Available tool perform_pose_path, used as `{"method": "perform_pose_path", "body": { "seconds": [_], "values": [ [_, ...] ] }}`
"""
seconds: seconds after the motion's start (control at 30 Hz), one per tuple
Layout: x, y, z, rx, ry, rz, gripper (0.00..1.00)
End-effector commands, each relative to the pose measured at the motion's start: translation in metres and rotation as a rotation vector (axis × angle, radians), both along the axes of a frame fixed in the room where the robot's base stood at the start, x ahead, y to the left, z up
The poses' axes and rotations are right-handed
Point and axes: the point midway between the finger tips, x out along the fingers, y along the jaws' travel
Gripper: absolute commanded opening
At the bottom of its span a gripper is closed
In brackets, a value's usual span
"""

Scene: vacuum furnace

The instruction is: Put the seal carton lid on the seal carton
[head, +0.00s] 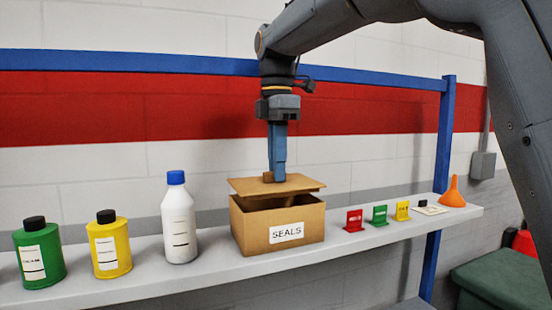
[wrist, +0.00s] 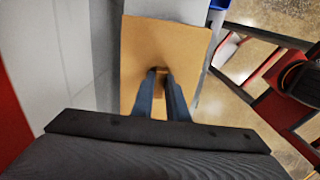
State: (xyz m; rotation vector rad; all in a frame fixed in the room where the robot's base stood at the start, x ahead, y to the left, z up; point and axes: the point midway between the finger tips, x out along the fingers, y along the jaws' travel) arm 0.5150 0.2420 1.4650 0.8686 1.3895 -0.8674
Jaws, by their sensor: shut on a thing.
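The seal carton (head: 258,232) is a brown cardboard box with a white "SEALS" label, standing on the grey shelf. The seal carton lid (head: 300,184) is a flat brown panel just above the carton. It looks slightly tilted, and a dark gap shows between it and the carton's rim. My gripper (head: 277,174) points down from above and is shut on the lid's small central knob. In the wrist view the lid (wrist: 150,50) lies below the gripper (wrist: 160,80), with the knob between the two blue fingers. The lid hides the carton in the wrist view.
On the grey shelf (head: 210,265), a white bottle with a blue cap (head: 180,225) stands close left of the carton. Yellow (head: 109,245) and green (head: 39,254) bottles stand farther left.

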Motion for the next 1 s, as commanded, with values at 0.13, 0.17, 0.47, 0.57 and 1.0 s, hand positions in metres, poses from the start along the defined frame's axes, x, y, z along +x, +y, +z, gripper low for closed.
{"method": "perform_pose_path", "body": {
  "seconds": [0.13,0.17,0.47,0.57,1.0],
  "values": [
    [0.000,0.000,-0.009,0.000,0.000,0.001,0.00],
    [0.000,0.000,-0.011,0.000,0.000,0.001,0.00],
    [0.000,0.000,-0.024,0.000,0.001,0.001,0.00],
    [0.000,0.000,-0.026,0.000,0.001,0.001,0.00],
    [0.000,0.000,-0.027,0.000,0.001,0.001,0.20]
  ]
}}
